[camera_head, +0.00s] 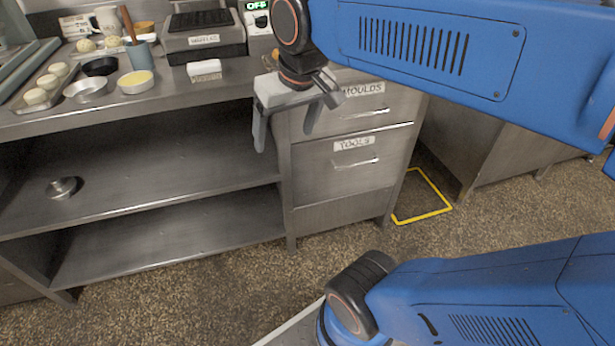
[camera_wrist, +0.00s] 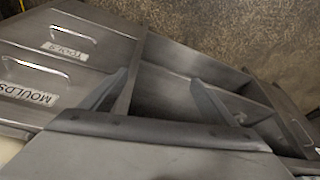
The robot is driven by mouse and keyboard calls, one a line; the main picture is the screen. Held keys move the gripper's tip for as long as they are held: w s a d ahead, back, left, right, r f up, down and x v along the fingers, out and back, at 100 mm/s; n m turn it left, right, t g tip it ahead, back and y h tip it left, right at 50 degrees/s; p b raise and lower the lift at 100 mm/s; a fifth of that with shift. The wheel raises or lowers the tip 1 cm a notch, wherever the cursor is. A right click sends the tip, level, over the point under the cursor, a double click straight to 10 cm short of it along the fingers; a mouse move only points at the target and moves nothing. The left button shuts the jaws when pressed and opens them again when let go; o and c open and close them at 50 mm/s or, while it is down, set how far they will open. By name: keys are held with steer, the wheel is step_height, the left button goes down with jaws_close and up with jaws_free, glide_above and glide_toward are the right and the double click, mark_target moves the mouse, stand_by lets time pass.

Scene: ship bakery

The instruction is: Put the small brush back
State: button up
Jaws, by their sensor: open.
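My gripper (camera_head: 286,128) is open and empty, its fingers pointing down in front of the counter's right part, beside the drawers. In the wrist view, the two fingers of my gripper (camera_wrist: 160,80) are spread with nothing between them. A wooden handle (camera_head: 127,23) stands up from a blue-grey cup (camera_head: 139,55) on the counter; its lower end is hidden, so I cannot tell if it is the small brush. A small white block (camera_head: 204,67) with a tan lower part lies near the counter's front edge; I cannot tell what it is.
The MOULDS drawer (camera_head: 365,110) and TOOLS drawer (camera_head: 350,165) are shut. A waffle-iron-like appliance (camera_head: 203,38), a pale yellow-filled dish (camera_head: 135,82), a metal dish (camera_head: 87,89) and a dough tray (camera_head: 22,100) crowd the counter. A round tin (camera_head: 63,187) sits on a shelf. The floor is clear.

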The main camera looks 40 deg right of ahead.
steer(key=s+f, duration=0.6)
steer(key=f, duration=0.2)
steer(key=shift+s+d+f+n+t, duration=0.35)
steer(key=shift+d+f+n+t, duration=0.05)
steer(key=shift+c, duration=0.7)
